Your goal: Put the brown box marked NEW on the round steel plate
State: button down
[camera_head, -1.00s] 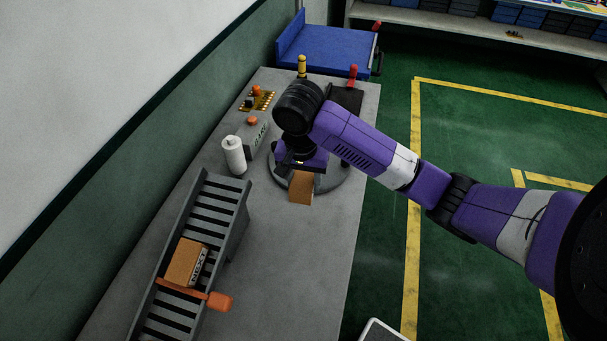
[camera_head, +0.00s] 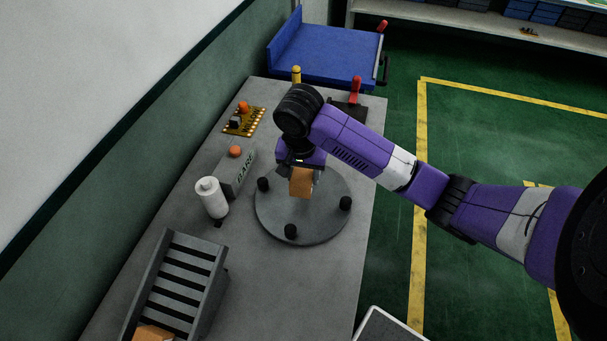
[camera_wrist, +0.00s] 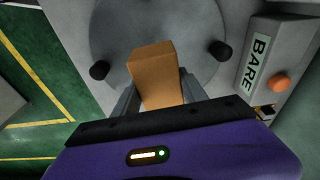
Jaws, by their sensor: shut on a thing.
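The brown box (camera_head: 300,182) is held in my gripper (camera_head: 303,172), over the round steel plate (camera_head: 322,230). No marking shows on the sides of the box that face the cameras. In the wrist view the box (camera_wrist: 154,72) sits between the two fingers of my gripper (camera_wrist: 158,95). The plate (camera_wrist: 115,30) lies beyond it in that view. The plate is grey and flat, with several black knobs around its rim. The box looks raised above the plate, though the exact gap is hard to tell.
A grey block marked BARE (camera_head: 236,177) with an orange knob and a white cylinder (camera_head: 212,198) stand left of the plate. A slatted grey chute (camera_head: 180,275) with another brown box (camera_head: 153,334) is at the lower left. A gold board (camera_head: 245,122) lies behind.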

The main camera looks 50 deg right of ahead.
jog(key=shift+r+p, duration=0.1)
jog(key=shift+p, duration=0.2)
jog(key=shift+f+b, duration=1.85)
jog(key=shift+f, duration=1.25)
jog(key=shift+f+b, duration=0.3)
jog(key=shift+f, duration=0.15)
jog(key=c, duration=0.6)
grip_release()
jog(key=shift+o, duration=0.2)
jog(key=shift+s+a+r+p, duration=0.15)
jog(key=shift+r+p, duration=0.4)
jog(key=shift+r, duration=0.75)
jog(key=shift+a+r+p, duration=0.2)
jog(key=shift+r+p, duration=0.3)
jog(key=shift+r, duration=0.75)
jog(key=shift+s+a+r+p, duration=0.15)
jog(key=shift+r+p, duration=0.4)
jog(key=shift+r, duration=0.75)
